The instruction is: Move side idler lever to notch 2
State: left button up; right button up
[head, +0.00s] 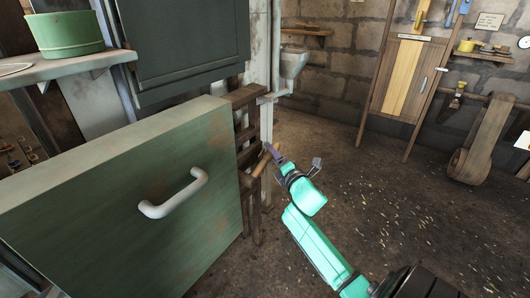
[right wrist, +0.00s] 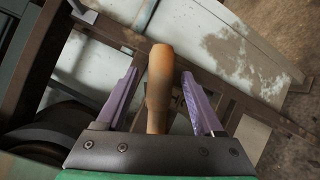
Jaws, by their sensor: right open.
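A wooden handle (right wrist: 160,72), which looks like the grip of the side idler lever, stands between the two purple fingers of my right gripper (right wrist: 159,88) in the right wrist view. The fingers are apart, with a gap on both sides of the handle. In the head view my right gripper (head: 272,151) is at the dark wooden frame, beside the small brown handle (head: 262,162). The notches and the rest of the lever are hidden or too small to tell. My left gripper is out of view.
A large green panel (head: 95,200) with a white pull handle (head: 173,193) stands open at the left, close to the frame (head: 245,135). A shelf with a green tub (head: 64,34) is above it. The right wrist view shows a dark wheel (right wrist: 65,120) at lower left.

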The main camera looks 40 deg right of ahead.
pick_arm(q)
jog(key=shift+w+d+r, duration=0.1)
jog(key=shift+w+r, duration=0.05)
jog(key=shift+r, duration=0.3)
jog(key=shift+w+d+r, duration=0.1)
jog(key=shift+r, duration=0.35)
pick_arm(e)
jog(key=x, duration=0.4)
jog(key=shift+w+d, duration=0.1)
jog(key=shift+w, duration=0.15)
grip_shut()
jog(key=shift+f, duration=0.1)
